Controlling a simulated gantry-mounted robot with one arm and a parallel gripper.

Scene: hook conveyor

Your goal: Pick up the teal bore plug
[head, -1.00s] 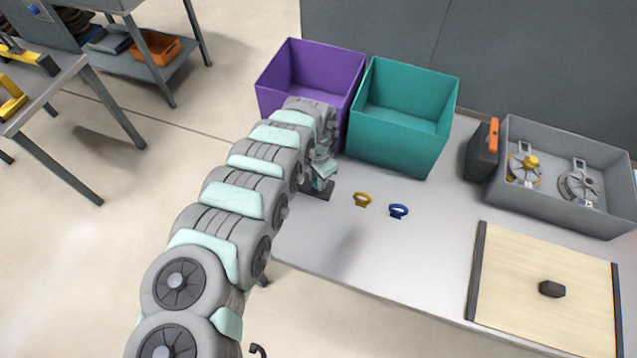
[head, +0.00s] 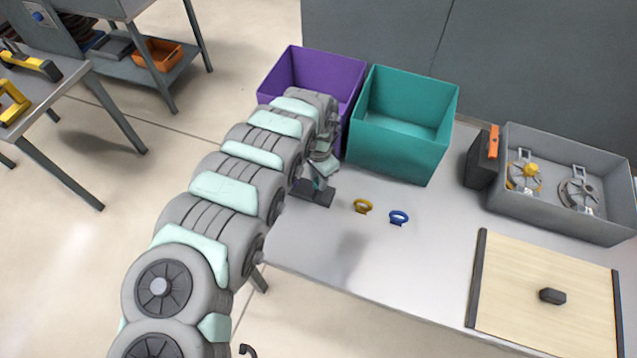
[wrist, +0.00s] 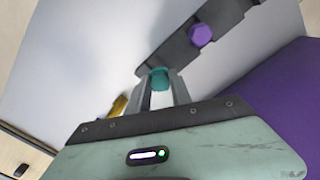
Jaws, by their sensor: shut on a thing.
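The teal bore plug (wrist: 159,78) shows in the wrist view between my two fingertips, at the near end of a dark rack (wrist: 181,50). My gripper (wrist: 161,88) is shut on it. I cannot tell whether the plug is still seated in the rack or just clear of it. In the head view my gripper (head: 320,183) points down over the dark rack (head: 312,196) in front of the purple bin, and the plug cannot be made out clearly there.
A purple plug (wrist: 200,35) stands farther along the rack. A purple bin (head: 345,75) and a teal bin (head: 400,150) stand just behind. A yellow ring piece (head: 363,206) and a blue one (head: 398,217) lie to the right. The table's front middle is clear.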

